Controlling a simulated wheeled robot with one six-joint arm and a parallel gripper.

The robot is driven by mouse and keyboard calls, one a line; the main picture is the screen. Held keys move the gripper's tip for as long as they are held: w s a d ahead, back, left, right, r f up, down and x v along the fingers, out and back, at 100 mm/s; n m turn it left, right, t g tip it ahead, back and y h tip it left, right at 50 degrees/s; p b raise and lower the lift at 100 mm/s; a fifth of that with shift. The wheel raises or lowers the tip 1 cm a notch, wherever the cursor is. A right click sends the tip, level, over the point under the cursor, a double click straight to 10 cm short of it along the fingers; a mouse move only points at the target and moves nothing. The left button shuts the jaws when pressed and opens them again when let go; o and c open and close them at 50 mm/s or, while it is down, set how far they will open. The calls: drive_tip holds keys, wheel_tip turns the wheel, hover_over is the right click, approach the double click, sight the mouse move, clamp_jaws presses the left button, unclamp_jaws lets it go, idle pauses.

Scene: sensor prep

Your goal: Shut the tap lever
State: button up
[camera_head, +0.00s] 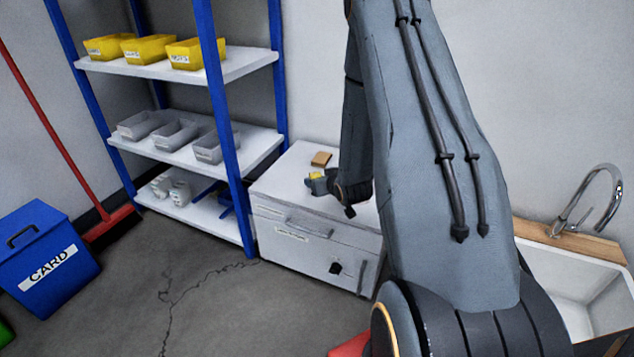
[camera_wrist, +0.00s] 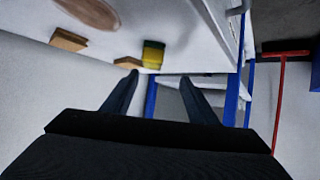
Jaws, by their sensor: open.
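The chrome tap (camera_head: 603,196) stands on a wooden ledge behind the white sink at the right of the head view. It has a curved spout, and a small part by its base may be the lever; its position is too small to tell. The tap is not in the wrist view. My gripper (camera_head: 338,197) is over the white cabinet, well left of the tap and partly hidden by my arm. In the wrist view its two dark fingers (camera_wrist: 160,95) are apart with nothing between them.
The white drawer cabinet (camera_head: 285,185) bears a brown block (camera_head: 321,159) and a yellow-and-green item (camera_head: 317,182) close to my gripper. A blue-posted shelf (camera_head: 180,140) with bins stands left. A blue CARD bin (camera_head: 45,260) and red broom (camera_head: 60,140) are further left. The sink (camera_head: 600,290) is right.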

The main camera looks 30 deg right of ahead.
sight(317, 176)
drive_tip(key=d+f, duration=0.1)
drive_tip(key=d+f+t, duration=0.1)
drive_tip(key=shift+w+d+f, duration=0.1)
drive_tip(key=shift+d+f, duration=0.1)
drive_tip(key=shift+f, duration=0.1)
drive_tip(key=shift+w+d+f, duration=0.1)
drive_tip(key=shift+w+f, duration=0.05)
drive_tip(key=x, duration=0.2)
drive_tip(key=b+x, duration=0.1)
drive_tip(key=x, duration=0.2)
drive_tip(key=b+x, duration=0.1)
drive_tip(key=x, duration=0.1)
drive_tip(key=shift+w+a, duration=0.25)
drive_tip(key=shift+w, duration=0.1)
drive_tip(key=shift+c, duration=0.3)
drive_tip(key=c, duration=1.1)
drive_tip(key=shift+r, duration=0.2)
drive_tip(key=shift+c, duration=0.2)
